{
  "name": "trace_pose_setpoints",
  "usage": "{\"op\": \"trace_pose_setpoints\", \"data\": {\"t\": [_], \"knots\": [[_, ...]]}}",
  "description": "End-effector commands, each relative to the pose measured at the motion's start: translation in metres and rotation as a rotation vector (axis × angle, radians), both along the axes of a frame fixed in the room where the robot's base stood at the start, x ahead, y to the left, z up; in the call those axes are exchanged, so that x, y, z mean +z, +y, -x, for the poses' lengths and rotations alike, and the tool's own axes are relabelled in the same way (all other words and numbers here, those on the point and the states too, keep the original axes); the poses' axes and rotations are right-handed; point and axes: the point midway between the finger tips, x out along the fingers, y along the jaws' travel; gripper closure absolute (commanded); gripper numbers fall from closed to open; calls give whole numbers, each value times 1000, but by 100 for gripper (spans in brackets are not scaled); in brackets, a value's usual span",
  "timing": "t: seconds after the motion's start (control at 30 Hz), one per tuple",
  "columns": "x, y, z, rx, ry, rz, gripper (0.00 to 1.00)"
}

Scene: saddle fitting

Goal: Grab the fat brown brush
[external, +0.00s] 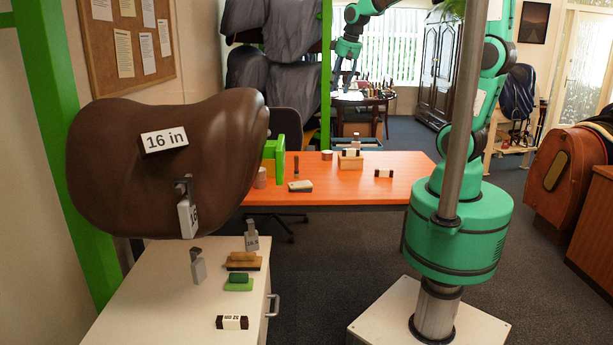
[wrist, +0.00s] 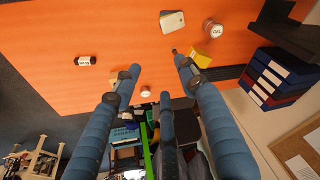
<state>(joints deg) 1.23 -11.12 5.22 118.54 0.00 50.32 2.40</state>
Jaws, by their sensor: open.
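In the wrist view, my gripper (wrist: 157,66) is open and empty above the orange table, its blue fingers apart. A tan-brown, wide brush-like block (external: 243,260) lies on the white cabinet in front. On the orange table, a slim brown upright piece (external: 296,165) stands near a tin, and a tan block with a dark and white top (external: 350,159) lies farther back. I cannot tell for sure which is the fat brown brush. In the wrist view, a small tan block (wrist: 124,76) is partly hidden by the left finger.
The white cabinet (external: 165,300) holds a green block (external: 239,282) and metal gauges. A large brown saddle (external: 165,185) overhangs it.

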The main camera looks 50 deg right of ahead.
Motion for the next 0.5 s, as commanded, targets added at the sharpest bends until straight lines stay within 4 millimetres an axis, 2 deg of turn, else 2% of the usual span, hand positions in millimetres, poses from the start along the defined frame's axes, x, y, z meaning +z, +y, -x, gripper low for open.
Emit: {"op": "trace_pose_setpoints", "data": {"t": [0.03, 0.27, 0.5], "knots": [[-2, -1, -14, -3, 13, -1, 58], [-22, -6, -69, -18, 58, -4, 58], [-53, -11, -125, -34, 105, -8, 58]]}}
